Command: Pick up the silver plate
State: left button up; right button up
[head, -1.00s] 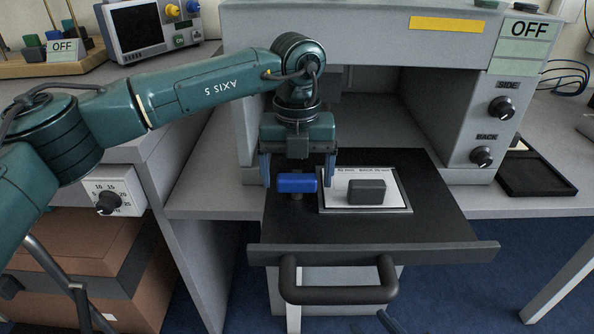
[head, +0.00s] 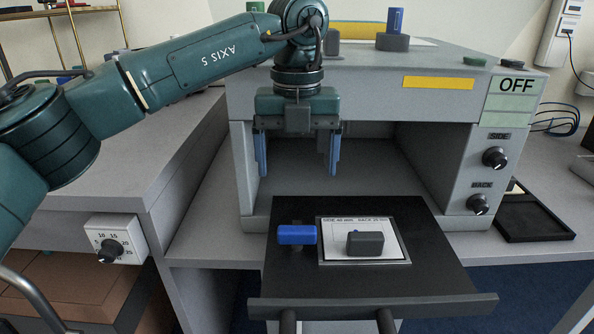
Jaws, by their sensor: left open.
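The silver plate (head: 365,262) lies flat on the black pull-out tray (head: 420,280). Its thin metal rim shows around a white printed card (head: 334,245), and a dark grey block (head: 365,243) sits on top. A blue block (head: 297,235) on a dark base stands just left of the plate. My left gripper (head: 298,170) points down with its two blue fingers wide apart and nothing between them. It hangs above and behind the blue block, apart from the plate. My right gripper is out of view.
The grey machine housing (head: 370,65) stands behind the tray, its opening behind my left gripper. A tray handle (head: 287,320) juts out at the front. Side and back knobs (head: 495,158) are at the right. A dial box (head: 115,240) is at the left.

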aim_at(344, 239)
jog(key=k, duration=1)
